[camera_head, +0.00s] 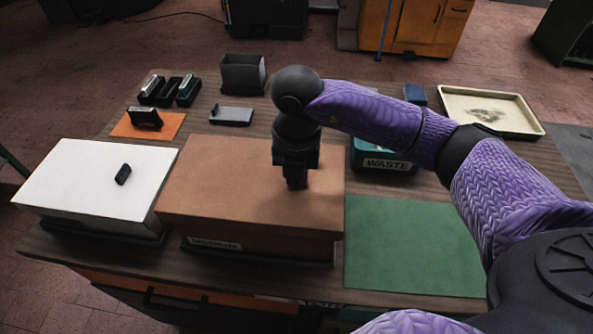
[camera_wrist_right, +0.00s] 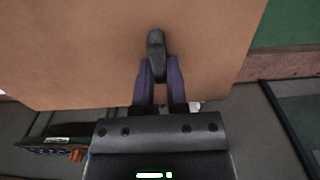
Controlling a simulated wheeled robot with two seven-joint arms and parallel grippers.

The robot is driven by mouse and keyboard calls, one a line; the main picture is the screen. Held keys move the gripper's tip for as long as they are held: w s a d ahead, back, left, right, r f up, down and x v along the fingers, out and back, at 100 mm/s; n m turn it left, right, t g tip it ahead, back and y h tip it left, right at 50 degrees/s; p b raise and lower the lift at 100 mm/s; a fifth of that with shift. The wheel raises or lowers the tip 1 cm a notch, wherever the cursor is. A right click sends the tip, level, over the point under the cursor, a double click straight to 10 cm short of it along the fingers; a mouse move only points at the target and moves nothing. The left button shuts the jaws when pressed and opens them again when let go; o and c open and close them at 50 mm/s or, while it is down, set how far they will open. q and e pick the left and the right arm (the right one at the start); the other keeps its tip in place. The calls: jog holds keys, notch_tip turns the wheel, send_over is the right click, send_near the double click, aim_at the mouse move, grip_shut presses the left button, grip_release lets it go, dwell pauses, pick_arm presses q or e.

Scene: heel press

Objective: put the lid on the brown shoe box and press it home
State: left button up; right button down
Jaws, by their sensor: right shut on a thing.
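The brown lid (camera_head: 220,175) lies over the brown shoe box (camera_head: 285,251), whose labelled front shows below it. I cannot tell whether the lid is seated fully all round. My right gripper (camera_head: 297,184) points down over the right half of the lid. In the right wrist view its fingers (camera_wrist_right: 159,68) are shut on a small dark handle (camera_wrist_right: 156,42) that stands on the brown lid top (camera_wrist_right: 90,50). In the head view the gripper hides this handle. My left gripper is not in view.
A white box (camera_head: 75,185) with a dark handle (camera_head: 123,174) stands close on the left. A green mat (camera_head: 410,250) lies clear on the right. Behind are a teal WASTE bin (camera_head: 375,163), an orange mat (camera_head: 170,127), a grey bin (camera_head: 243,73) and a cream tray (camera_head: 520,119).

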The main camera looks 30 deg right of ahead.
jog(key=shift+f, duration=0.1)
jog(key=shift+f, duration=0.25)
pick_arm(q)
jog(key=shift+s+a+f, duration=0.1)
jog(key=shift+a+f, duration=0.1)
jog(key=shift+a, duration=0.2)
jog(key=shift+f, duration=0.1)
pick_arm(e)
jog(key=shift+f+b, duration=0.5)
jog(key=shift+b, duration=0.05)
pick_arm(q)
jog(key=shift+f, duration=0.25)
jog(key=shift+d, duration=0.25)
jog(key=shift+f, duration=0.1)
pick_arm(e)
jog(key=shift+f, duration=0.1)
